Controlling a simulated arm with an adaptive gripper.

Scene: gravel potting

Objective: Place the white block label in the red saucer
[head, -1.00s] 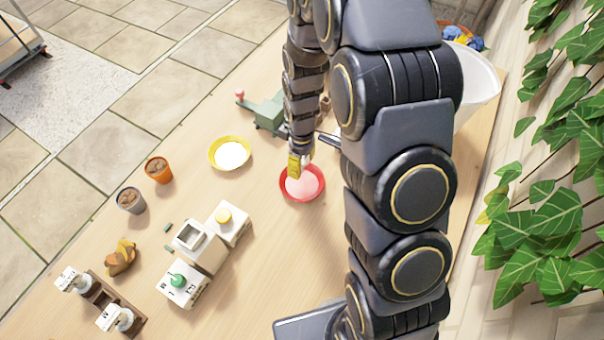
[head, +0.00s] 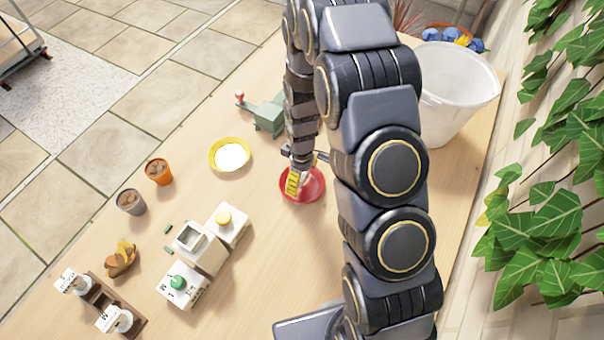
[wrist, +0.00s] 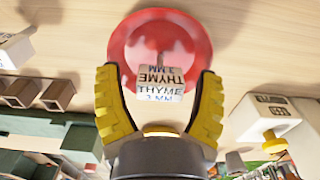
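The white block label (wrist: 160,83), printed "THYME 3 MM", shows between my fingers in the wrist view, over the near part of the red saucer (wrist: 117,50). Whether it rests on the saucer's floor or its rim I cannot tell. My gripper (wrist: 160,75) has its two yellow fingers spread, with a gap on each side of the block. In the head view my gripper (head: 294,184) is low over the red saucer (head: 316,189), and the block is hidden or too small to make out there.
A yellow saucer (head: 214,152) with white content stands to the left. A white balance-like device (head: 200,248), two small pots (head: 159,172) and a dark rack (head: 100,298) with white blocks lie farther left. A green machine (head: 268,115) stands behind, and a white bucket (head: 455,95) to the right.

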